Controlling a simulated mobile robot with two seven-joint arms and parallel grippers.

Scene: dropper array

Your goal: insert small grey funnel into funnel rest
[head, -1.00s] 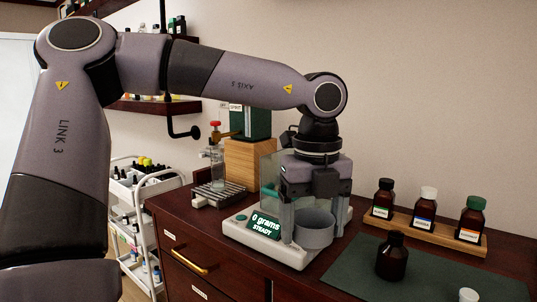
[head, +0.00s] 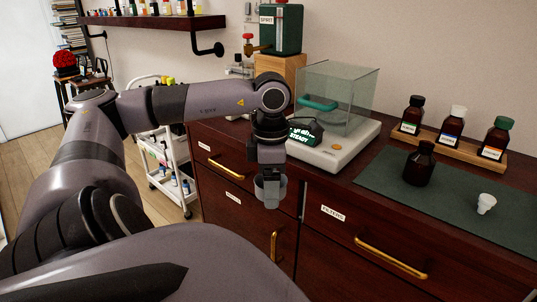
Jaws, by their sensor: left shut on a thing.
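My left gripper (head: 270,195) points down in front of the drawer cabinet, below the level of its top. It is shut on a grey cup-shaped piece (head: 266,187); I cannot tell whether this is the small grey funnel, as the fingers hide part of it. A small pale funnel-like piece (head: 486,204) stands on the dark green mat (head: 455,208), well to the right of the gripper. I cannot make out the funnel rest. My right gripper is not in view.
A balance (head: 340,150) with a glass shield stands on the cabinet top behind the gripper. A brown bottle (head: 418,165) stands on the mat. A wooden rack (head: 455,147) holds three bottles. A white trolley (head: 165,150) stands left of the cabinet.

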